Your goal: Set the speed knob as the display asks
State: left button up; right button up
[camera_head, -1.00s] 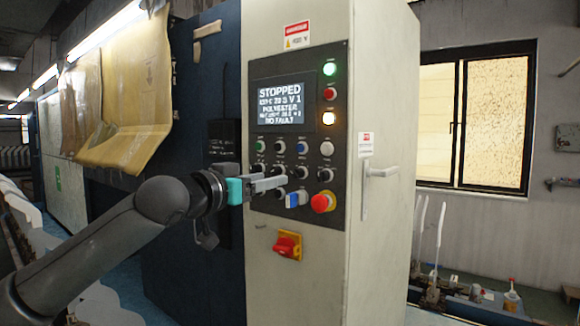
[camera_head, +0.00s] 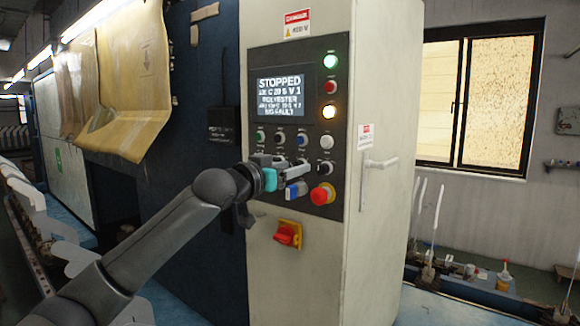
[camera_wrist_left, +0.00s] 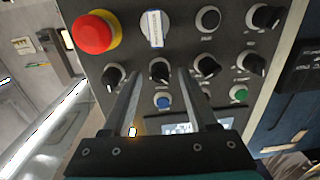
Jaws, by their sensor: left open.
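The grey cabinet's black control panel (camera_head: 335,150) holds a lit display (camera_head: 281,97). It reads STOPPED, POLYESTER and NO FAULT; the smaller lines are too blurred to read surely. My left gripper (camera_head: 296,170) is in front of the panel's lower rows and hides some knobs. In the left wrist view my open gripper (camera_wrist_left: 160,76) has a black knob (camera_wrist_left: 159,70) between its two fingertips, with no visible contact. Whether the fingertips reach around it in depth, I cannot tell. Other black knobs (camera_wrist_left: 207,67) flank it. Which is the speed knob, I cannot read from the labels.
A red emergency stop (camera_head: 322,193) with a yellow collar and a blue-and-white switch (camera_head: 297,189) are close to the gripper. A red rotary switch (camera_head: 288,234) on a yellow plate is below. A door handle (camera_head: 380,163) projects at the right.

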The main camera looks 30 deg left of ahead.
pick_arm(q)
jog(key=shift+c, duration=0.2)
grip_shut()
dwell(0.6)
jog(key=m+p, duration=0.3)
jog(key=m, duration=0.1)
jog(key=shift+r+p, duration=0.1)
jog(key=shift+p, duration=0.3)
jog(key=shift+m+p, duration=1.45)
jog(key=shift+m, duration=0.95)
